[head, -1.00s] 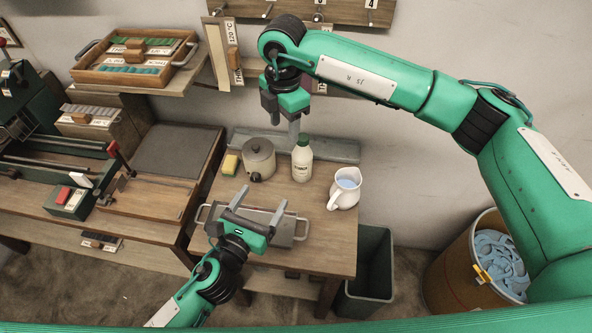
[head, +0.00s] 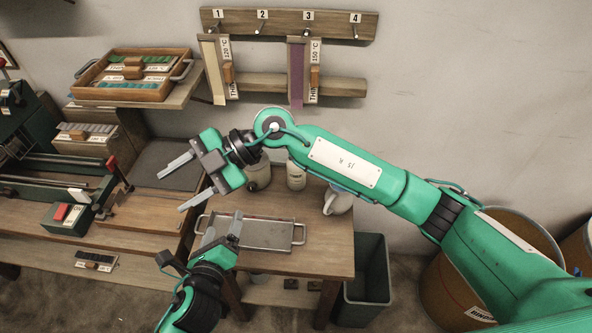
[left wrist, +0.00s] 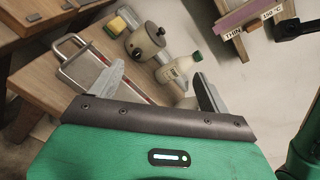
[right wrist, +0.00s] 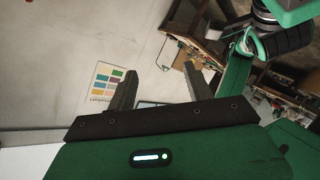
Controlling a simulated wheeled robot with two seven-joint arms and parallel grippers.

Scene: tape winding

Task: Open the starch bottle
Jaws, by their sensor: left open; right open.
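The starch bottle (head: 297,178) is a cream bottle standing at the back of the small table, between a grey pot and a white jug. In the head view my right arm hides its top. The left wrist view shows the bottle (left wrist: 179,68) with its green cap (left wrist: 197,56) on. My left gripper (head: 222,226) is open and empty by the tray's left end, in front of and left of the bottle. My right gripper (head: 172,190) is open and empty, in the air left of the bottle. The right wrist view shows nothing between its fingers (right wrist: 161,68).
A metal tray (head: 262,233) with handles lies in front of the bottle. The pot (left wrist: 146,40) and a yellow sponge (left wrist: 115,26) are beside it. The white jug (head: 338,202) stands to its right. A bin (head: 366,268) is right of the table.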

